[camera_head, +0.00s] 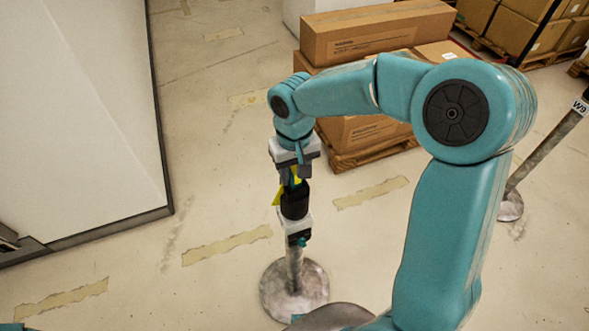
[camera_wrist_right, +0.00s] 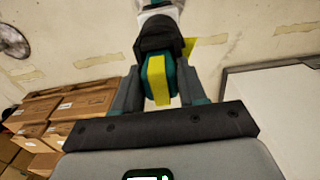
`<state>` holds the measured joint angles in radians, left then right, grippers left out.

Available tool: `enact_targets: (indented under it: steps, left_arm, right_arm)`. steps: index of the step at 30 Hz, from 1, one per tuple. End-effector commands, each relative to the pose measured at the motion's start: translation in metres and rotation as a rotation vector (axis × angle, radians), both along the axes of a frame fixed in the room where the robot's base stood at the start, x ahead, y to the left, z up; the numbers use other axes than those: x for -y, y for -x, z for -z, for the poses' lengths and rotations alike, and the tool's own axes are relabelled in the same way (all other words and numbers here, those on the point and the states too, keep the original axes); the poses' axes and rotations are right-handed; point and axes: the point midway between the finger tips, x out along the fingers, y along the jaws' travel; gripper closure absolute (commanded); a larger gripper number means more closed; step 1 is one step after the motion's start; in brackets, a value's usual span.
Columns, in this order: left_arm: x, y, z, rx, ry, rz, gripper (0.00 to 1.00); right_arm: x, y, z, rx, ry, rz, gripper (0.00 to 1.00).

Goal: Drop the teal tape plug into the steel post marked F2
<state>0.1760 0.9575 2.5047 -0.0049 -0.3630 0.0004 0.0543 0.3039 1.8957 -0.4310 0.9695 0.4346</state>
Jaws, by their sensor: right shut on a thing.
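My right gripper (camera_head: 293,178) points down and is shut on the teal tape plug (camera_wrist_right: 155,68), which has a yellow stripe. In the right wrist view the plug sits between the two fingers, just in front of the black top (camera_wrist_right: 160,36) of a post. In the head view that steel post (camera_head: 294,268) stands upright on a round base directly below the gripper. The plug's lower end meets or overlaps the black top; I cannot tell how deep it sits. The post's marking is not readable here.
Cardboard boxes (camera_head: 362,32) are stacked on pallets behind my right arm. A white panel (camera_head: 85,110) stands at the left. Another steel post with a W9 tag (camera_head: 580,107) is at the right. The floor around the near post is open, with worn tape strips.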

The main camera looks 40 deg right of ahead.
Motion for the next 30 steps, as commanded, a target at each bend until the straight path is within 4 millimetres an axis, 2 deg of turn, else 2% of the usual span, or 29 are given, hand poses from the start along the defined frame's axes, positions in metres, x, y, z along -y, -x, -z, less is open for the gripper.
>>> enact_targets:
  steps: [20,30]
  left_arm:
    - [0.0,0.0,-0.012,0.0,0.0,0.0,0.62]
    - [0.0,0.0,-0.011,0.0,0.0,0.0,0.62]
  right_arm:
    - [0.0,0.0,-0.016,0.001,0.0,0.0,0.9]
    - [0.0,0.0,-0.016,0.001,0.0,0.0,0.9]
